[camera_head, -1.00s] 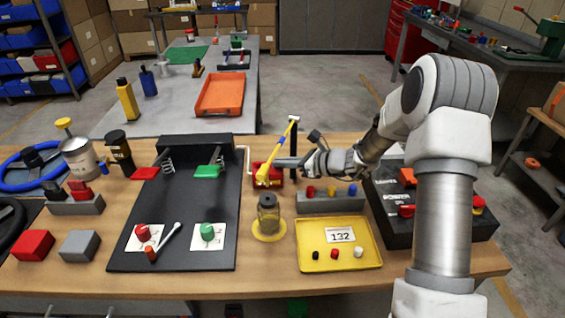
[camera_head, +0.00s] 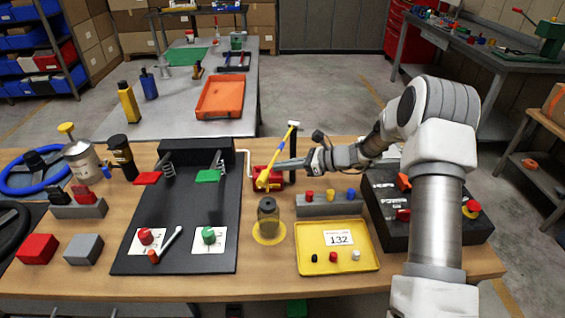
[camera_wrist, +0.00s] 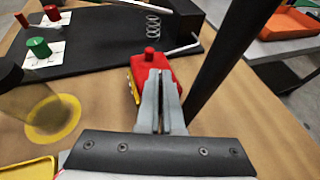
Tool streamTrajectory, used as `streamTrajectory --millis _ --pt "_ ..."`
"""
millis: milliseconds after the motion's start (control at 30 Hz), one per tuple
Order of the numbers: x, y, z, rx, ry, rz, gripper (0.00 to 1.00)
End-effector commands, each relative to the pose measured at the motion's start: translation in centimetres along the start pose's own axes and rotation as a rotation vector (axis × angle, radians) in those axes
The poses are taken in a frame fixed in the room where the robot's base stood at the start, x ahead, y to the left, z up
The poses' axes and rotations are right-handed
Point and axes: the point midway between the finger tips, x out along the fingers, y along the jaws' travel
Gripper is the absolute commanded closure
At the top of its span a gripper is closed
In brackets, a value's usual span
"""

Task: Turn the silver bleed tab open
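My gripper (camera_wrist: 160,85) is at the red block (camera_wrist: 155,75), which has a round red knob on top and a yellow edge at its left. The two grey fingers lie close together with only a thin dark slit between them, and their tips overlap the block's near side in the wrist view. I cannot tell whether the tips touch it. In the head view my gripper (camera_head: 279,164) reaches in from the right, behind a yellow bar with a blue band (camera_head: 278,155). I cannot make out the silver bleed tab; the fingers hide part of the block.
A dark post (camera_wrist: 222,50) stands close at the right of my fingers. A jar (camera_head: 268,216) on a yellow disc, a grey holder with coloured pegs (camera_head: 330,207) and a yellow tray (camera_head: 338,268) stand nearer the front. A black board (camera_head: 190,230) lies to the left.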

Motion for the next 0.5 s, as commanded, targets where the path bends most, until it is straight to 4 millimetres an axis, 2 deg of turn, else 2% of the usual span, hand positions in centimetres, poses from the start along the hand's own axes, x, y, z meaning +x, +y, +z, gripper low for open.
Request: streamTrajectory --millis 200,500 --pt "0.06 -0.46 0.24 -0.054 -0.005 0.119 1.0" --pt "0.0 -0.51 0.17 -0.072 0.0 0.168 1.0"
